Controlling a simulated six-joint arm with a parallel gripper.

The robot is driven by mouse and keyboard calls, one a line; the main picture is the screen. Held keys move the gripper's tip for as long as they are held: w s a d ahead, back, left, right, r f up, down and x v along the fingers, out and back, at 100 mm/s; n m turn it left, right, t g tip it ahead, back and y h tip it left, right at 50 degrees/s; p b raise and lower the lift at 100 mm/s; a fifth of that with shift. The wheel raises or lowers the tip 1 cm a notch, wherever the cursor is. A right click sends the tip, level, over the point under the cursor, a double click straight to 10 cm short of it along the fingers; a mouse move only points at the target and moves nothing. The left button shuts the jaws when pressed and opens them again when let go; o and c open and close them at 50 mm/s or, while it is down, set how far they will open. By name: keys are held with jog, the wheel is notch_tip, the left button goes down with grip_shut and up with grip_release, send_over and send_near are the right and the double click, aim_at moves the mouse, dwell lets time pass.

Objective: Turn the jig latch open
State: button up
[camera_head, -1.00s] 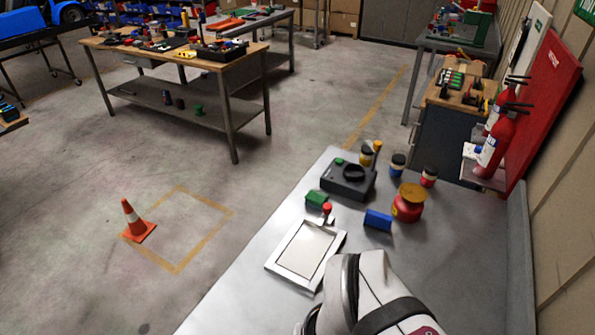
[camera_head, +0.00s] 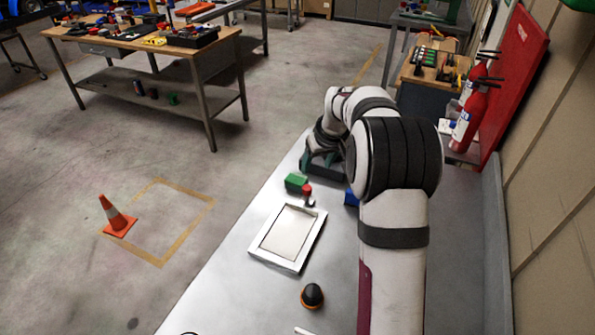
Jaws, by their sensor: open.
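A dark grey box (camera_head: 322,173), which looks like the jig, stands at the far part of the grey bench. My arm covers most of it. The round black part seen on its top earlier is hidden, so the latch's position cannot be read. My gripper (camera_head: 308,160) is at the box, pointing down at its left side behind my wrist. Its fingers are small and dark here; it is open, and I cannot tell whether it touches the box.
A green block (camera_head: 296,183), a red-topped stamp (camera_head: 308,194) and a blue block (camera_head: 351,198) lie near the box. A white-framed tray (camera_head: 263,252) and an orange-black knob (camera_head: 312,296) are nearer. Fire extinguishers (camera_head: 468,118) stand at right.

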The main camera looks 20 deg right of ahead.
aim_at(307, 187)
jog(key=x, duration=1.3)
jog(key=shift+f, duration=0.15)
jog(key=shift+a, duration=0.1)
grip_shut()
